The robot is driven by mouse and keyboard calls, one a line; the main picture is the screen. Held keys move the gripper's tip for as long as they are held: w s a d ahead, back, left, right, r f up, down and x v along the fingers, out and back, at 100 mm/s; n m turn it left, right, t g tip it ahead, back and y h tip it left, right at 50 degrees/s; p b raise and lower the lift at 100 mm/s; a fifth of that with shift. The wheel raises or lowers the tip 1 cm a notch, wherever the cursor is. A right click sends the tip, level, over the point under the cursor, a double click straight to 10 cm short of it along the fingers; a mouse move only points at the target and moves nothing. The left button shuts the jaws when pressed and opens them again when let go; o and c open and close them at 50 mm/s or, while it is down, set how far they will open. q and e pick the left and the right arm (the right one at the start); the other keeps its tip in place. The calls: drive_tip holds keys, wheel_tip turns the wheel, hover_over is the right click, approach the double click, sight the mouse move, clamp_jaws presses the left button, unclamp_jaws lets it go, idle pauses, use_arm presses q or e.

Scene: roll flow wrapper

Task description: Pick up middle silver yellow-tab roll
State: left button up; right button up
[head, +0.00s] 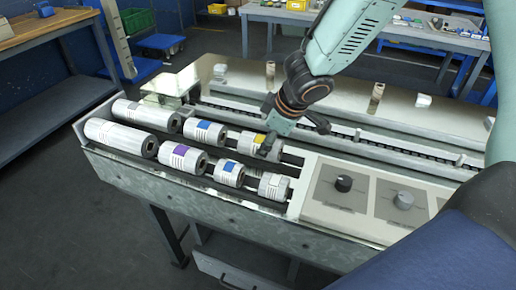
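The silver roll with the yellow tab (250,140) lies at the right end of the back row of rolls in the machine's tray (190,182). My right arm comes down from the upper right. Its gripper (272,143) is at this roll's right end and overlaps it in the picture. A dark finger part hides some of the roll's end. I cannot tell whether the gripper touches the roll or how far its fingers are apart. My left gripper is not in view.
A blue-tab roll (205,131) and a white roll (147,114) lie left in the same row. The front row holds a long roll (115,136), a purple-tab roll (182,158), a blue-tab roll (229,172) and another (273,186). A knob panel (365,199) stands right.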

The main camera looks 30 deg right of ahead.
drive_tip(key=x, duration=0.1)
drive_tip(key=b+x, duration=0.1)
drive_tip(key=x, duration=0.2)
drive_tip(key=shift+d+f+b, duration=0.25)
drive_tip(key=shift+d+b, duration=0.05)
drive_tip(key=shift+b, duration=0.05)
drive_tip(key=shift+a+r, duration=0.1)
drive_tip(key=shift+a, duration=0.2)
drive_tip(key=shift+d, duration=0.2)
drive_tip(key=c, duration=0.5)
drive_tip(key=shift+a, duration=0.15)
drive_tip(key=c, duration=0.4)
drive_tip(key=shift+w, duration=0.1)
drive_tip(key=c, duration=0.6)
